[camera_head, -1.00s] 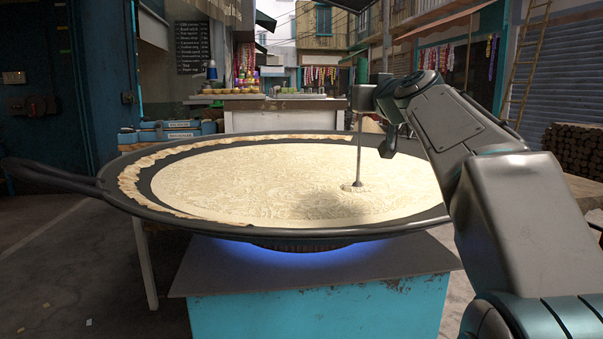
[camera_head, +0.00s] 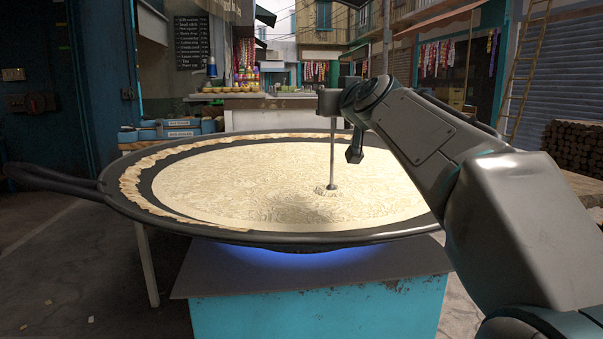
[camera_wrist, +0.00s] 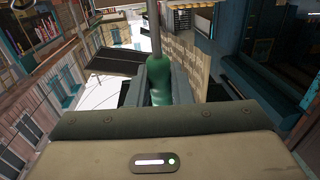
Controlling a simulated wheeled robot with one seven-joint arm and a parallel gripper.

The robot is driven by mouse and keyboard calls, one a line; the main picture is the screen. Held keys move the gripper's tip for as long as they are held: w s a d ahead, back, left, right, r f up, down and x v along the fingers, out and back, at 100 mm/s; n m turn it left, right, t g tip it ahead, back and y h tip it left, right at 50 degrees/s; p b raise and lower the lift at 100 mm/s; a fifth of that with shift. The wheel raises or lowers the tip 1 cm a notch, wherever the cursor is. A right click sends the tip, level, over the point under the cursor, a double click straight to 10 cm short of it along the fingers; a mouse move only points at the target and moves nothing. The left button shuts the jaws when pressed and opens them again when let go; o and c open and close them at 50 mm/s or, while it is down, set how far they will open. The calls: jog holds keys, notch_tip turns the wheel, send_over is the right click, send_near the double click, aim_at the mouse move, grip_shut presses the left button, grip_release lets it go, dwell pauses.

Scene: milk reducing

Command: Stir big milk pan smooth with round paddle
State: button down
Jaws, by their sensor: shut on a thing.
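The big milk pan (camera_head: 70,179) is a wide, shallow black pan on a stove. Pale, textured milk (camera_head: 240,190) covers its floor, with a browned skin (camera_head: 135,178) along the left and far rim. My gripper (camera_head: 331,100) is above the right half of the pan, shut on the paddle. The paddle's thin metal shaft (camera_head: 332,155) hangs about upright, and its round end sits in the milk, partly hidden by it. In the wrist view the paddle's green handle (camera_wrist: 159,82) is between the fingers.
A blue flame (camera_head: 290,257) burns under the pan on a turquoise stove stand (camera_head: 320,315). The pan's long handle (camera_head: 45,176) sticks out left. A stall counter (camera_head: 270,112) with goods and blue boxes (camera_head: 180,128) stand behind. Stacked logs (camera_head: 575,150) are at right.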

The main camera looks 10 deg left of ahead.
jog(key=shift+r, duration=0.2)
notch_tip(320, 180, up, 8)
jog(key=p, duration=0.7)
jog(key=shift+r+p, duration=0.25)
jog(key=shift+p, duration=0.1)
jog(key=shift+r, duration=0.1)
notch_tip(320, 180, up, 4)
jog(key=p, duration=0.3)
jog(key=shift+f, duration=0.35)
